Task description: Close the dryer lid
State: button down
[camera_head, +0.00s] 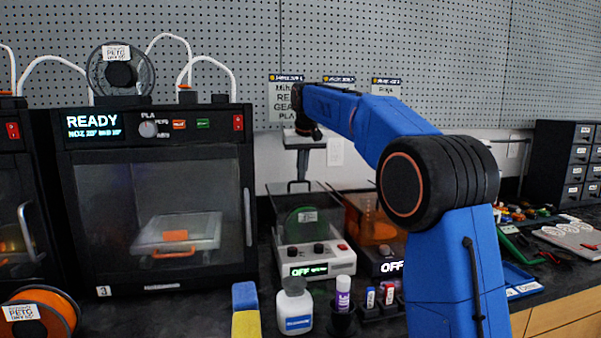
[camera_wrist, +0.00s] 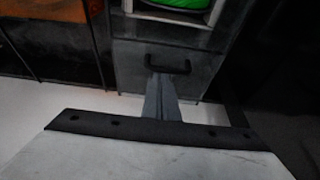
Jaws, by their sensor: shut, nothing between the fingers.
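The dryer (camera_head: 318,264) has a white base with a green spool (camera_head: 300,222) inside and an "OFF" display. Its clear, dark-edged lid (camera_head: 275,200) appears raised at the back, with a black handle (camera_head: 298,183) at its top. The lid handle also shows in the wrist view (camera_wrist: 168,63). My gripper (camera_head: 302,174) is shut and empty, pointing down close to the handle, on the wall side of the lid. In the wrist view my gripper's fingers (camera_wrist: 160,90) end just beside the handle; contact cannot be told.
A second dryer (camera_head: 390,268) with an orange spool stands close on the right. A 3D printer (camera_head: 155,200) reading "READY" stands on the left. A white bottle (camera_head: 294,308), a glue stick (camera_head: 342,292) and small holders stand in front. The pegboard wall (camera_head: 420,60) is close behind.

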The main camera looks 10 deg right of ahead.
jog(key=s, duration=1.4)
jog(key=shift+s, duration=0.4)
jog(key=shift+f, duration=0.2)
